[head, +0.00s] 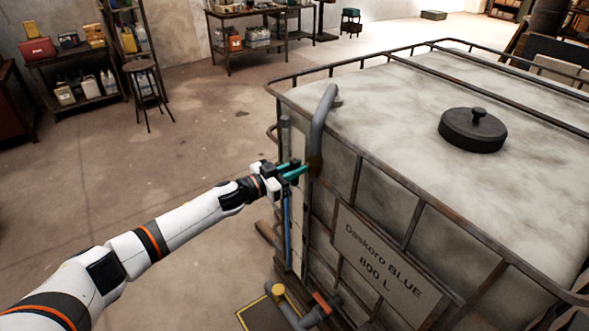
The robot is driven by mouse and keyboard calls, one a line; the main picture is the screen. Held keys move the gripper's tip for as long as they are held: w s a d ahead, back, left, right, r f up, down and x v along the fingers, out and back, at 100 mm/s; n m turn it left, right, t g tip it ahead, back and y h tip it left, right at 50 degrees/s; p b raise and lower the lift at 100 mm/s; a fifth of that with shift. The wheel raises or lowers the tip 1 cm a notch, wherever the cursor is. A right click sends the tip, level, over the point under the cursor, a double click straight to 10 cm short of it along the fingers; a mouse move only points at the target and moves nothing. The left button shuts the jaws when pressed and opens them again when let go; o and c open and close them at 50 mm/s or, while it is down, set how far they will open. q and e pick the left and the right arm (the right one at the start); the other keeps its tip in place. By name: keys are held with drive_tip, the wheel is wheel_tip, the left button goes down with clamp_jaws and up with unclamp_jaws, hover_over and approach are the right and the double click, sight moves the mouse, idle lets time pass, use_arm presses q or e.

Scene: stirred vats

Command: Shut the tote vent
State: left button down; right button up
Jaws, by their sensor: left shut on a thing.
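The tote (400,100) is a large pale, stained tank in a rusty bar cage, with a sign reading "Daskoro BLUE 800 L". A grey vent pipe (323,115) bends over its near left top corner and runs down the outside to a brownish fitting (315,164). My left gripper (299,171), with teal fingers, reaches this fitting from the left and is shut on a small part there. The fingers hide most of that part, so its position cannot be told. My right gripper is out of view.
A round black lid (473,132) sits on the tote's top. A blue sight tube (287,225) runs below my gripper. A stool (146,90) and shelves stand behind; floor between is clear.

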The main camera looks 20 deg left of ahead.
use_arm(q)
drive_tip(key=m, duration=0.2)
drive_tip(key=m+b, duration=0.1)
drive_tip(key=m, duration=0.1)
drive_tip(key=shift+s+d+f, duration=0.1)
drive_tip(key=shift+s+d, duration=0.05)
drive_tip(key=m, duration=0.2)
drive_tip(key=m+b, duration=0.1)
drive_tip(key=m, duration=0.1)
drive_tip(key=shift+s+d+f+m, duration=0.15)
drive_tip(key=shift+f+m, duration=0.05)
drive_tip(key=shift+m, duration=0.2)
drive_tip(key=m+b, duration=0.1)
drive_tip(key=m, duration=0.1)
drive_tip(key=m+b, duration=0.1)
drive_tip(key=m, duration=0.1)
drive_tip(key=shift+d+f+m, duration=0.1)
drive_tip(key=shift+f+m, duration=0.1)
drive_tip(key=shift+m, duration=0.1)
drive_tip(key=shift+s+f+m+b, duration=0.15)
drive_tip(key=shift+m+b, duration=0.7)
drive_tip(key=shift+m, duration=1.15)
drive_tip(key=c, duration=1.3)
unclamp_jaws()
